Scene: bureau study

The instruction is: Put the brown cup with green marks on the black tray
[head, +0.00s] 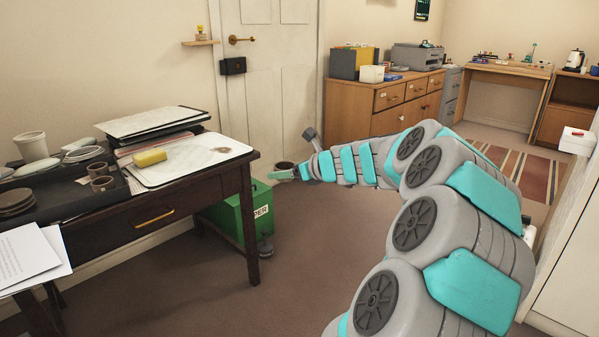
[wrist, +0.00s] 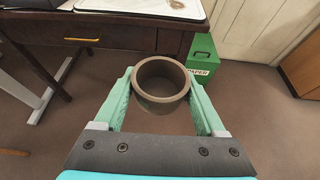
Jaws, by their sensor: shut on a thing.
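A brown cup (wrist: 162,103) is upright between the two green fingers of my gripper (wrist: 160,78) in the wrist view. My gripper is shut on it. The black tray (head: 78,206) lies on the left part of the desk, well left of my gripper.
A white cup (head: 31,147) stands behind. A green paper box (head: 228,217) is on the floor by the desk.

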